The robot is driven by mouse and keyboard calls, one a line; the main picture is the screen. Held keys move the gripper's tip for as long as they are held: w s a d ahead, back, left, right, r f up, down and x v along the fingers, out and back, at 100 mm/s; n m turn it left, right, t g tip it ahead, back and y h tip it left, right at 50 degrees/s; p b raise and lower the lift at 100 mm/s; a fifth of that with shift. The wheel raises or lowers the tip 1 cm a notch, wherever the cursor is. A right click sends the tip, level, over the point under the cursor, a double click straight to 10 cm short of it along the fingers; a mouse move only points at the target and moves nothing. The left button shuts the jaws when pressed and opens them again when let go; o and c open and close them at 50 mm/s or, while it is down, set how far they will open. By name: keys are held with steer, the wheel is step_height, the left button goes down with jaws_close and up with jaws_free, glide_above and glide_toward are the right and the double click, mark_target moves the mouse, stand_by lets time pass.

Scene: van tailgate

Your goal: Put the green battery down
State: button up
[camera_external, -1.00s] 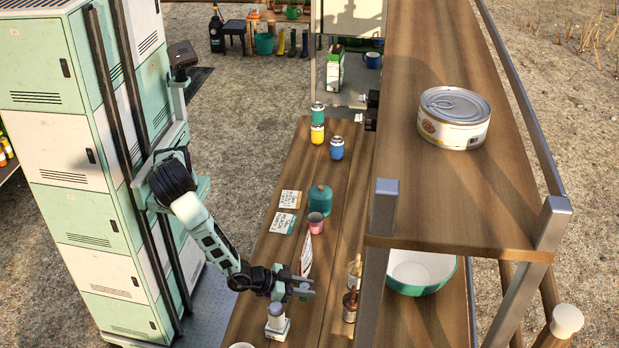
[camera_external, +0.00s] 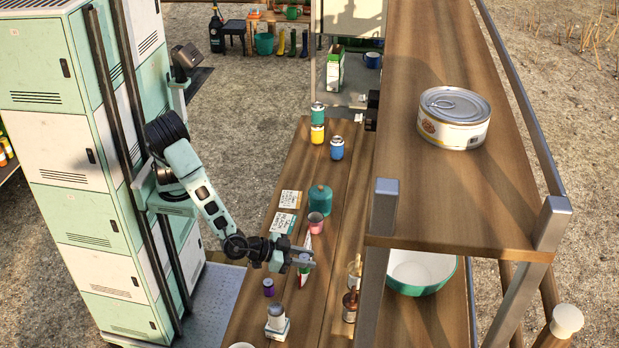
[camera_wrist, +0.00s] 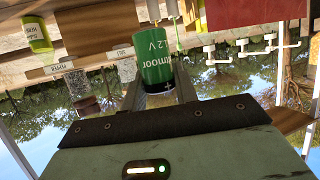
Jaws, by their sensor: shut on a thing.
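My gripper (camera_external: 306,257) is shut on the green battery (camera_wrist: 156,55), which carries white lettering ending in "1.2 V". In the wrist view the battery sits between the two fingertips (camera_wrist: 158,88), with its lettering upside down in the picture. In the external view my gripper is over the front part of the wooden table (camera_external: 290,160), and the battery is small and partly hidden by the fingers. I cannot tell how far it is above the table.
Near my gripper are a pink cup (camera_external: 316,223), a teal canister (camera_external: 320,200), label cards (camera_external: 284,222), a purple-topped item (camera_external: 268,287) and a white-and-grey object (camera_external: 277,322). Brown bottles (camera_external: 350,306) stand to the right. A raised wooden shelf (camera_external: 440,190) overhangs the right side.

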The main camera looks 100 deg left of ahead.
mark_target(305, 256)
step_height(305, 256, up, 5)
steer(key=shift+r, duration=0.1)
steer(key=w+a+n+g+y+b, duration=0.1)
steer(key=w+a+n+g+y, duration=0.25)
steer(key=a, duration=1.35)
steer(key=w+a+n+g+y+b, duration=0.15)
steer(key=w+a+n+y, duration=0.25)
steer(key=a, duration=1.3)
steer(key=s+a+n+g+y, duration=0.1)
steer(key=s+a+n+g, duration=0.2)
steer(key=a, duration=1)
steer(key=s+a+n+g+b, duration=0.1)
steer(key=s+a+n+g, duration=0.25)
steer(key=s+a, duration=0.85)
steer(key=s+a+n+g+b, duration=0.1)
steer(key=s+a+n+g, duration=0.45)
steer(key=a, duration=0.95)
steer(key=f, duration=0.5)
steer(key=f+m+t, duration=0.1)
steer(key=f, duration=0.5)
steer(key=s+f+m+y, duration=0.1)
steer(key=f, duration=0.5)
steer(key=shift+m, duration=0.25)
steer(key=shift+f, duration=2)
